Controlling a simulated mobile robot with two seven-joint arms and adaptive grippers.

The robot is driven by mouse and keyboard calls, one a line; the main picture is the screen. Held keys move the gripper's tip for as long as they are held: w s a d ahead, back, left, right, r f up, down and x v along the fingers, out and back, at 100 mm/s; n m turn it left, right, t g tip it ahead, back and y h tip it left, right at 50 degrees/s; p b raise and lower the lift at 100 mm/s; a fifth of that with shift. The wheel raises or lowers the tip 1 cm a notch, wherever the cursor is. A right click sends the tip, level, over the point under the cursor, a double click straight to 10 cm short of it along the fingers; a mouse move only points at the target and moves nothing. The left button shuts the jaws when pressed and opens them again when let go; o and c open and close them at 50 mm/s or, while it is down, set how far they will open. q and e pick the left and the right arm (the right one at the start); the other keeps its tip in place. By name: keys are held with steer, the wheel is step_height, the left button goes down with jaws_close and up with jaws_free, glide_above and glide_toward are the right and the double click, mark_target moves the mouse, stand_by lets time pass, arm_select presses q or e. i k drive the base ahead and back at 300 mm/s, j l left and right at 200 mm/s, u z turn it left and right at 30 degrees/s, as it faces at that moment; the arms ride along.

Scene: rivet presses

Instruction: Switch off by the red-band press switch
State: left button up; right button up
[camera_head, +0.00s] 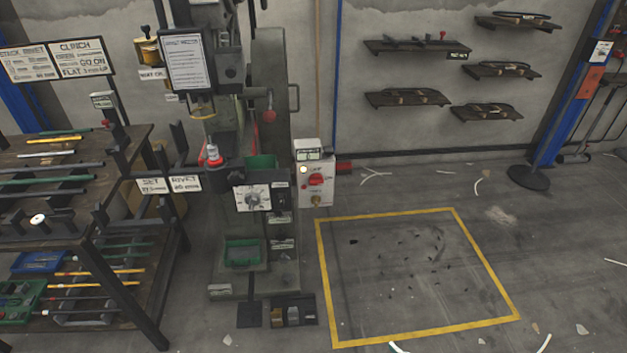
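A rivet press (222,130) stands left of centre, with a red band (212,157) low on its head. A pale switch box (315,190) is beside the press on its right. The box carries a red switch knob (316,179), a small pale round lamp (303,169) that looks lit, and a brassy round part (316,200) below. A label plate (309,155) sits on top, its text too small to read surely. I cannot tell which way the knob is turned. Neither of my grippers shows in this view.
A rack table (140,150) with rods fills the left. A dial plate (252,198) and green bins are on the press front. A yellow-outlined floor area (415,275) lies right of the press, free of large objects. A blue post (575,90) and wall shelves (415,47) are beyond.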

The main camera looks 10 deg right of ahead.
mark_target(316, 179)
steer(key=i+l+z, duration=0.1)
steer(key=z, duration=0.25)
steer(key=i+l+z, duration=0.15)
steer(key=z, duration=0.2)
steer(key=i+l+z, duration=0.15)
steer(key=z, duration=0.2)
